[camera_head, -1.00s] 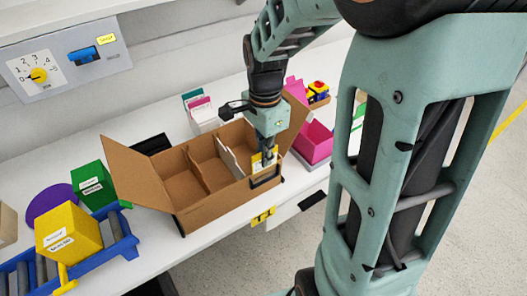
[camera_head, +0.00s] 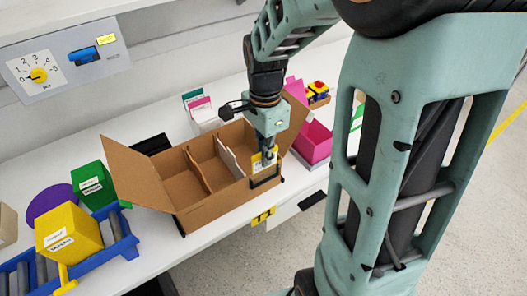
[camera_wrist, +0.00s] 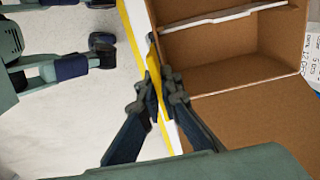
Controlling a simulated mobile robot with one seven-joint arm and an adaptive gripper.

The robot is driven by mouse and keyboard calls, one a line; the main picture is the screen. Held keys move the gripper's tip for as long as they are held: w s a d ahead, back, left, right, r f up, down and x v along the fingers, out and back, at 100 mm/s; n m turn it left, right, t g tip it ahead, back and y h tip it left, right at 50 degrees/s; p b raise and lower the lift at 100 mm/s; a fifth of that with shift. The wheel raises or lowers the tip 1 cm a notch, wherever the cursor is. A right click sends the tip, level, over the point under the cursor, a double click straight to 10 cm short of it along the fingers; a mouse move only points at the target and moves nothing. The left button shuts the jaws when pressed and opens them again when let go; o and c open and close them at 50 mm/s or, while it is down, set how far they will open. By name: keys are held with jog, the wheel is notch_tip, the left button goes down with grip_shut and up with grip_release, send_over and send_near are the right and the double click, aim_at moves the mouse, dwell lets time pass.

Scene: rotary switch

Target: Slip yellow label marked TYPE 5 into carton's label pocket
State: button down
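The open brown carton (camera_head: 215,203) stands on the white bench with its flaps folded out and dividers inside. A dark-framed label pocket (camera_head: 266,179) is on the right part of its front wall. My gripper (camera_head: 266,152) points down at this wall and is shut on the yellow label (camera_head: 257,163), just above the pocket. In the wrist view, the fingers (camera_wrist: 161,95) pinch the label (camera_wrist: 154,72) nearly edge-on beside the carton wall (camera_wrist: 240,118). The label's print is unreadable, and I cannot tell whether its lower edge is inside the pocket.
A blue roller rack (camera_head: 118,237) with a yellow box (camera_head: 68,232) and a green box (camera_head: 93,186) is at left. A pink bin (camera_head: 314,143) stands right of the carton, and a card holder (camera_head: 202,113) behind it. A dial panel (camera_head: 65,62) is on the wall.

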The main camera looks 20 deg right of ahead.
jog(key=shift+f+b, duration=1.05)
jog(key=shift+f, duration=0.3)
jog(key=c, duration=2.1)
grip_release()
notch_tip(320, 180, up, 12)
jog(key=shift+r, duration=0.1)
jog(key=shift+s, duration=0.15)
